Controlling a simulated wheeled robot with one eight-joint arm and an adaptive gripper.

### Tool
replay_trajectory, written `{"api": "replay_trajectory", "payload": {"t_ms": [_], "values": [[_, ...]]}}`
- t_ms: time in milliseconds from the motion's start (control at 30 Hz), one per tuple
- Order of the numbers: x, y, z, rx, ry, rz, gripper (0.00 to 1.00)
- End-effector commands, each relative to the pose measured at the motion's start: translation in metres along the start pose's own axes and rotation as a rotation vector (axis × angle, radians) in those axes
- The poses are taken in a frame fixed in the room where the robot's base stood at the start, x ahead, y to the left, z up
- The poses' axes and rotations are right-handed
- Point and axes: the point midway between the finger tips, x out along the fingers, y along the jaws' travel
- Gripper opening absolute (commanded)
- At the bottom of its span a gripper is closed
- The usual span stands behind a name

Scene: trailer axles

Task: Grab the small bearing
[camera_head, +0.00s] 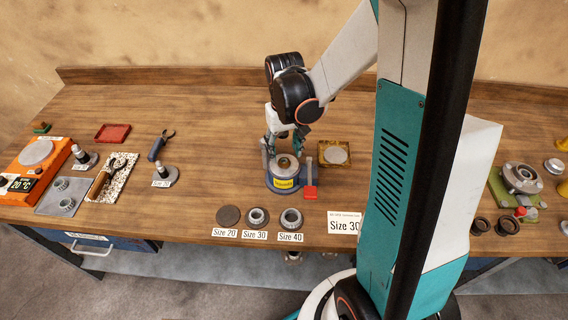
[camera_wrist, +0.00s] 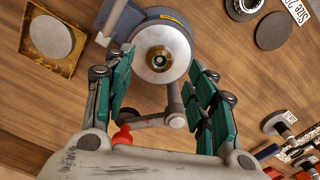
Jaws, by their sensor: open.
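A round blue and grey device (camera_head: 283,180) with a yellow label stands mid-table. A small brassy ring-like part (camera_head: 284,163) sits at its top centre; it also shows in the wrist view (camera_wrist: 158,58). I cannot tell for sure if this is the small bearing. Bearings also stand at the labels Size 30 (camera_head: 257,216) and Size 40 (camera_head: 291,218); the Size 20 spot shows only a flat dark disc (camera_head: 228,215). My gripper (camera_head: 284,147) is over the device, pointing down. In the wrist view its green fingers (camera_wrist: 160,66) are apart, with nothing held between them.
The device's side arm and red block (camera_head: 310,191) stand close right of my gripper. A yellow tray with a grey disc (camera_head: 334,154) lies to the right. Pliers (camera_head: 160,145), a red tray (camera_head: 113,133) and an orange hot plate (camera_head: 35,160) are left. The wood behind is clear.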

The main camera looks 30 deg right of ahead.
Motion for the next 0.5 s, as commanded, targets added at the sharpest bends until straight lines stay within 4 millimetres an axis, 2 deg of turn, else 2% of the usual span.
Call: {"api": "replay_trajectory", "payload": {"t_ms": [233, 500], "values": [[0.037, 0.000, -0.002, 0.000, 0.000, 0.000, 0.51], [0.042, 0.000, -0.002, 0.000, 0.000, 0.000, 0.51]]}}
